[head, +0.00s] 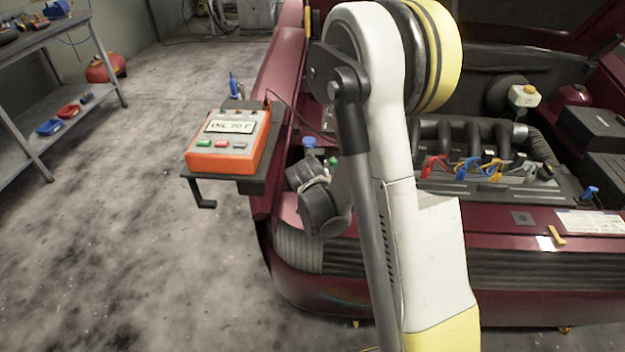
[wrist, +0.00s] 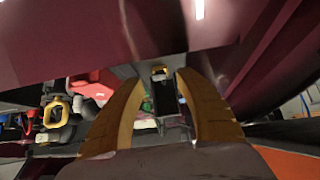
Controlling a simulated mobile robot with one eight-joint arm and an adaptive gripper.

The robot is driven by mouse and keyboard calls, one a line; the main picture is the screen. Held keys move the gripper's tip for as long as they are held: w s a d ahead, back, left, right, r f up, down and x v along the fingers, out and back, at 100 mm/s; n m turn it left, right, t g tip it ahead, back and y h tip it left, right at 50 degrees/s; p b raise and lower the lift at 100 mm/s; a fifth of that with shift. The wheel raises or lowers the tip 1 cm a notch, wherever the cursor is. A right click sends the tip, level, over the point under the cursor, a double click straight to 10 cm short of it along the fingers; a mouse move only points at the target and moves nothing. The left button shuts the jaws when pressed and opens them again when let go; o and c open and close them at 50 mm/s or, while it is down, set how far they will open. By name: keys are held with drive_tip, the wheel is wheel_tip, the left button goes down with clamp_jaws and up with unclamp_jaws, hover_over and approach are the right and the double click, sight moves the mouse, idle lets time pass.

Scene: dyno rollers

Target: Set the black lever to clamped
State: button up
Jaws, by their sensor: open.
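My gripper (wrist: 158,80) is open in the wrist view, with one tan finger on each side. A small dark upright part (wrist: 167,98) with a yellowish top shows between the fingers. It may be the black lever, but I cannot tell, nor whether a finger touches it. In the head view, a black hooked bar (head: 203,194) hangs below the black tray (head: 250,184) at the car's front left corner. I cannot tell if this is the lever. My arm covers the middle of the head view, and the gripper's fingers cannot be made out there.
An orange meter (head: 226,160) stands on the tray. The dark red car's bumper (head: 400,270) and open engine bay lie to the right, with several coloured clips (head: 465,167). A shelf bench (head: 65,75) stands at the far left. The floor (head: 130,250) left of the car is clear.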

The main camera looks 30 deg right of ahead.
drive_tip(key=v, duration=0.9)
drive_tip(key=shift+s+r, duration=0.15)
drive_tip(key=shift+s, duration=0.05)
